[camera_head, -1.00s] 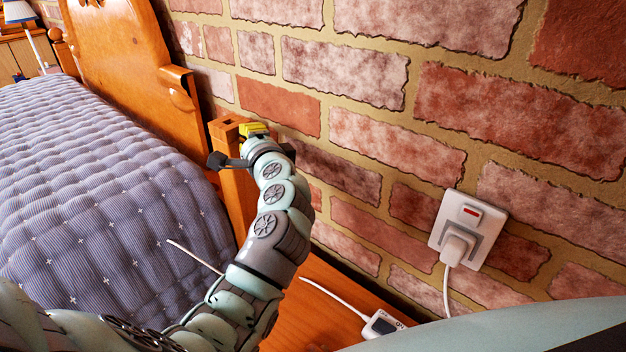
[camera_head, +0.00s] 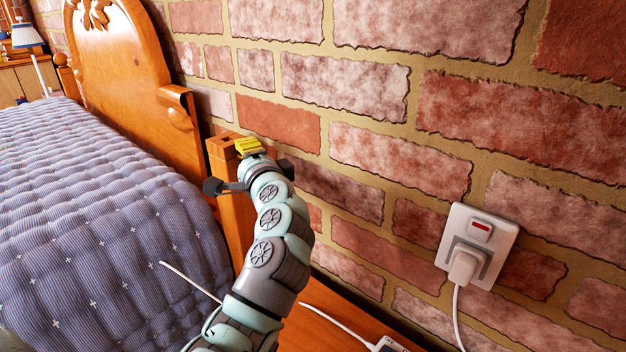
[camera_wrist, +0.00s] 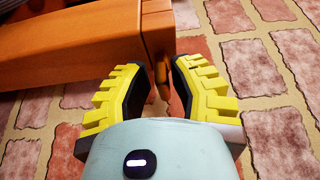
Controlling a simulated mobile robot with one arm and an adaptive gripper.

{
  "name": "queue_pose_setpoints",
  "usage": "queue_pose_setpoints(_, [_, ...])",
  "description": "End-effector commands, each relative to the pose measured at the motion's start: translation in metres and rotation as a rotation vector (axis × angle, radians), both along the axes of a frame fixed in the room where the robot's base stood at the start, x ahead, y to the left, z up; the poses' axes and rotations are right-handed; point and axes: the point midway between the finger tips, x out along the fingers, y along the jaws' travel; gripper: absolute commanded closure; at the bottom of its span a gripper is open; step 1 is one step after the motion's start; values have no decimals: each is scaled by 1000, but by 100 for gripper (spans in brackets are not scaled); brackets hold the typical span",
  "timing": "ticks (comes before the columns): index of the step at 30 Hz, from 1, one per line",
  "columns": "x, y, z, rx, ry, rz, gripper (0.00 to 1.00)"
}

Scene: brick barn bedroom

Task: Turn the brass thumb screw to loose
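A small brass-brown piece, likely the thumb screw (camera_wrist: 161,74), shows in the wrist view beside the end of the wooden bed post (camera_wrist: 75,48). It sits between the two yellow fingertips of my gripper (camera_wrist: 158,70), with gaps visible on both sides. My gripper is open, and neither finger visibly touches the piece. In the head view my gripper (camera_head: 248,147) is at the top of the bed post (camera_head: 222,143), on its right side toward the wall. The screw is hidden in the head view. Whether it is tight or loose cannot be told.
The brick wall (camera_head: 370,95) stands close to the right of my gripper. The bed's quilt (camera_head: 100,210) lies to the left, with the headboard (camera_head: 130,60) behind. A socket with a plug (camera_head: 478,245) is on the wall, and its white cable hangs down.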

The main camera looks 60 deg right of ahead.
Motion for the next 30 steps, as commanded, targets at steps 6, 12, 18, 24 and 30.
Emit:
queue_pose_setpoints(6, [0,0,2,-2,-4,0,60])
queue_pose_setpoints(12, [0,0,2,-2,-4,-1,60])
queue_pose_setpoints(18, [-14,5,1,0,-7,-7,60])
queue_pose_setpoints(24, [-48,22,0,0,-6,-14,60])
queue_pose_setpoints(30, [-83,43,0,1,-4,-10,60])
